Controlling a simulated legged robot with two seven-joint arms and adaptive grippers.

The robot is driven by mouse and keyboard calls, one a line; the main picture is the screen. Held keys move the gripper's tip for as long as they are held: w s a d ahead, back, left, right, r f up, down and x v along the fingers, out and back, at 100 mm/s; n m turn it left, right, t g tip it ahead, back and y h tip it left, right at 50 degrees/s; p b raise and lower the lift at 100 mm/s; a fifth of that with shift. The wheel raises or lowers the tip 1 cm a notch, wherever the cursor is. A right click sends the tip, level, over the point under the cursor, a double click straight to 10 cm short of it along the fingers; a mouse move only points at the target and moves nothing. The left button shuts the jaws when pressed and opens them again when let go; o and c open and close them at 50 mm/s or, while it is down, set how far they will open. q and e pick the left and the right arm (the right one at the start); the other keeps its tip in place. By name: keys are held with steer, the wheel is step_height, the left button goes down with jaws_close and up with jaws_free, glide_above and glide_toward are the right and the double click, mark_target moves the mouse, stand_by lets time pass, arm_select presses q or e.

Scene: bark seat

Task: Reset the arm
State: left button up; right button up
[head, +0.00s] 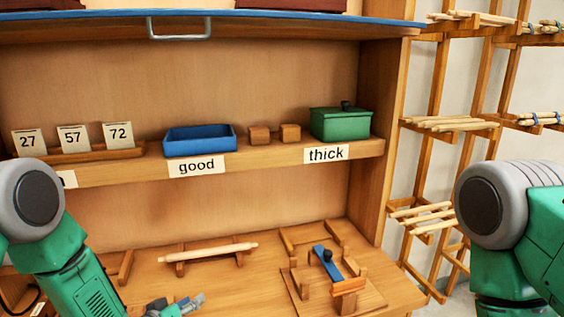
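My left arm comes in from the left edge, green with a grey joint. Its gripper (186,304) shows only in part at the bottom edge, over the front of the wooden bench top (220,285). I cannot tell whether its fingers are open or shut, and nothing is clearly seen in them. My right arm, green and grey, shows at the right edge with its elbow high. Its gripper is out of view.
A pale rod (210,252) lies across a wooden stand. A wooden fixture with a blue lever (326,263) stands to its right. The shelf above holds a blue tray (200,150), wooden blocks (259,136), a green lidded box (340,125) and number cards (72,139). A rod rack (440,124) stands right.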

arm_select(q)
steer(key=s+a+f+g+y, duration=0.2)
steer(key=s+f+g, duration=0.25)
steer(key=s, duration=0.65)
steer(key=s+a+f+g+y, duration=0.1)
steer(key=s+f+g, duration=0.35)
steer(key=s, duration=0.75)
steer(key=s+a+m+g+y, duration=0.1)
steer(key=s+a+g, duration=0.1)
steer(key=s, duration=0.8)
steer(key=s+a+g+y, duration=0.1)
steer(key=s+a+g, duration=0.1)
steer(key=s, duration=0.7)
step_height(320, 180, down, 11)
steer(key=w+d+m+b, duration=0.1)
steer(key=w+b, duration=0.1)
steer(key=b, duration=0.9)
steer(key=shift+w+d+t+b, duration=0.2)
steer(key=shift+d+t+b, duration=0.1)
steer(key=shift+t+b, duration=0.1)
